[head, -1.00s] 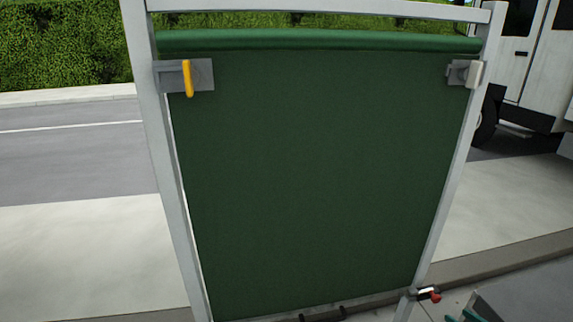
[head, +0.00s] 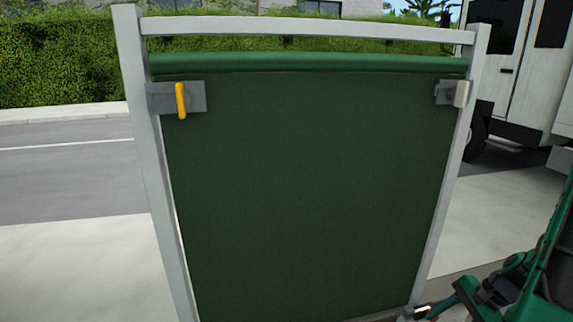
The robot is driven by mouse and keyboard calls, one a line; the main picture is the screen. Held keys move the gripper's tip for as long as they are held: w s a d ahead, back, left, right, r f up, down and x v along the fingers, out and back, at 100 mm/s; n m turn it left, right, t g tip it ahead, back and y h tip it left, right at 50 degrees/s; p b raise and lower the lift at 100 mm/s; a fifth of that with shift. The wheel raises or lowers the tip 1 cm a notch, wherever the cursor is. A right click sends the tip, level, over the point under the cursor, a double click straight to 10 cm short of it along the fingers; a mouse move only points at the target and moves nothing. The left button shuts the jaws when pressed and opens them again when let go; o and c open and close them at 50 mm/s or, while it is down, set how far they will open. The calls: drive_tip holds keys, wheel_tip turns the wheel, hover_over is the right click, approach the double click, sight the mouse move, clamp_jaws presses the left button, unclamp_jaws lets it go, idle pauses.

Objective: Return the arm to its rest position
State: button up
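My green and dark jointed arm comes in from the lower right edge. The fingers of my gripper are not clearly shown.
A green panel (head: 310,190) hangs in a pale metal frame (head: 300,27) in front of me. A yellow-handled latch (head: 181,101) is at upper left and a pale latch (head: 459,94) at upper right. A white truck (head: 505,75) stands behind. Pavement is clear on the left.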

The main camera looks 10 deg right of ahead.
drive_tip(key=s+a+r+n+g+h, duration=0.1)
drive_tip(key=s+a+r+n, duration=0.2)
drive_tip(key=r, duration=0.4)
drive_tip(key=s+a+r+n+g+h, duration=0.1)
drive_tip(key=s+a+r+n, duration=0.3)
drive_tip(key=r, duration=0.4)
drive_tip(key=s+a+r+n+g+h, duration=0.1)
drive_tip(key=s+a+r+n+h, duration=0.1)
drive_tip(key=s+a+r+n, duration=0.2)
wheel_tip(320, 180, up, 4)
drive_tip(key=shift+a+f+n, duration=0.15)
drive_tip(key=shift+a+n, duration=0.05)
drive_tip(key=shift+n, duration=0.1)
